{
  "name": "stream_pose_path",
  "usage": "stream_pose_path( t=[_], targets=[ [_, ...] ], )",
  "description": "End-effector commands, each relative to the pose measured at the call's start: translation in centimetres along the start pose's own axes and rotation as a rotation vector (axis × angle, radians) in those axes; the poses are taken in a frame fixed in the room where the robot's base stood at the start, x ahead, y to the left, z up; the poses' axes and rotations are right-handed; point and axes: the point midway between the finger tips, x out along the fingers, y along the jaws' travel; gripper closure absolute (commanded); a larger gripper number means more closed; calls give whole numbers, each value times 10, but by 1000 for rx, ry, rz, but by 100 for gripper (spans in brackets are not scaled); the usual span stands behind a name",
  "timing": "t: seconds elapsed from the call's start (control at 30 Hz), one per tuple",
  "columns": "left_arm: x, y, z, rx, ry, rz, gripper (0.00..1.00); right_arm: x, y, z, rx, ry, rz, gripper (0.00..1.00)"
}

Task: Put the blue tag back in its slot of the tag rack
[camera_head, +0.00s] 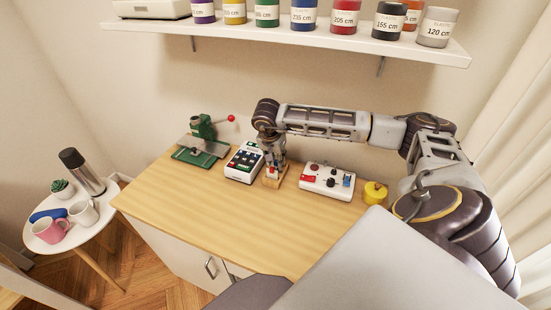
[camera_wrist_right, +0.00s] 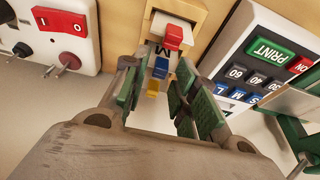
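The wooden tag rack (camera_head: 273,180) stands on the table between two white devices, below my right gripper (camera_head: 272,160). In the right wrist view the rack (camera_wrist_right: 200,14) has a red tag (camera_wrist_right: 173,36) in it and a white label marked M. The blue tag (camera_wrist_right: 161,68) shows between the fingers of my right gripper (camera_wrist_right: 158,72), with a yellow piece (camera_wrist_right: 153,86) just below it in the picture. The fingers with green pads look apart, with gaps beside the blue tag. The tag's lower end and its slot are not clear. My left gripper is out of view.
The label printer (camera_head: 243,162) stands close to the left of the rack, the switch box (camera_head: 327,181) to the right. A green press (camera_head: 202,142) and a yellow pot (camera_head: 375,191) are farther out. The front of the table (camera_head: 210,220) is clear.

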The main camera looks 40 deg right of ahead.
Motion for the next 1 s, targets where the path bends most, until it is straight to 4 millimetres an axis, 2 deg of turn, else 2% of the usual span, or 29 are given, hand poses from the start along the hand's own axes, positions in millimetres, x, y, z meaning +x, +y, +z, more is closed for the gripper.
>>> stream_pose_path(
  t=[0.23, 0.37, 0.57, 1.0],
  targets=[
    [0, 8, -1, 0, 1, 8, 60, 0, 0, 0, 0, 0, 0, 61],
    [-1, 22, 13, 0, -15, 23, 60, 0, 0, 0, 0, 0, 0, 61],
    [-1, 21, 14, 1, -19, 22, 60, -7, 0, 0, 0, 0, -1, 61],
    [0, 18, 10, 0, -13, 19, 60, -51, 0, -1, 0, 1, -2, 61]
  ],
)
